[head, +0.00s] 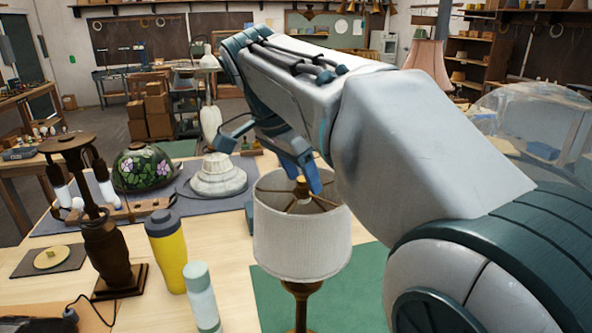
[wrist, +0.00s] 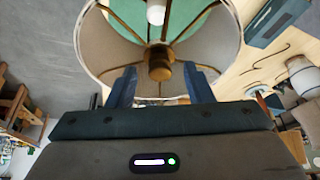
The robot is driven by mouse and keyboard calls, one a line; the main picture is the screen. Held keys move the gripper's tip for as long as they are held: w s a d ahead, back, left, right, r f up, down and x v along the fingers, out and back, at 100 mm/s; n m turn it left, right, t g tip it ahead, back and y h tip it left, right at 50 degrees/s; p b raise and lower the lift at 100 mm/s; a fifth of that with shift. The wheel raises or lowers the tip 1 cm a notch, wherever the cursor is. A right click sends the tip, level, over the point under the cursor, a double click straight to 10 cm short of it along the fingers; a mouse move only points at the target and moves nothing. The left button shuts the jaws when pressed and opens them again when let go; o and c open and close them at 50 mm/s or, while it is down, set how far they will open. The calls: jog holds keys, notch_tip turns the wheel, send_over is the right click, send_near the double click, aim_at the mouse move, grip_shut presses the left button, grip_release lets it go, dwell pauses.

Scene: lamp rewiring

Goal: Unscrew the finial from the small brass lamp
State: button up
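The small brass lamp (head: 300,300) stands upright on the green mat, with a white drum shade (head: 302,240). The brass finial (head: 301,187) sits at the centre of the shade's top spokes. It also shows in the wrist view (wrist: 159,64) as a round brass knob. My gripper (head: 301,178) is over the shade's open top. In the wrist view its two blue fingers (wrist: 161,84) are apart, one on each side of the finial, with clear gaps. It is empty. The finial's threads are hidden.
A yellow bottle (head: 167,255) and a pale green bottle (head: 202,300) stand left of the lamp. The green mat (head: 362,290) is bare right of the lamp.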

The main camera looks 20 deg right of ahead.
jog(key=c, duration=0.9)
jog(key=shift+c, duration=0.2)
jog(key=n+t+b, duration=0.1)
jog(key=n, duration=0.3)
jog(key=shift+s+y+b, duration=0.1)
jog(key=shift+y+b, duration=0.2)
jog(key=shift+y, duration=0.1)
jog(key=n+t+y, duration=0.1)
jog(key=n, duration=0.3)
jog(key=shift+d, duration=0.15)
jog(key=shift+n+y+b, duration=0.3)
jog(key=shift+n, duration=0.1)
jog(key=n+y, duration=0.1)
jog(key=n, duration=0.2)
jog(key=n+y, duration=0.1)
jog(key=n, duration=0.2)
jog(key=shift+d+r+t, duration=0.1)
jog(key=shift+d+t, duration=0.05)
jog(key=shift+t, duration=0.25)
jog(key=shift+n+y, duration=0.4)
jog(key=shift+n, duration=0.3)
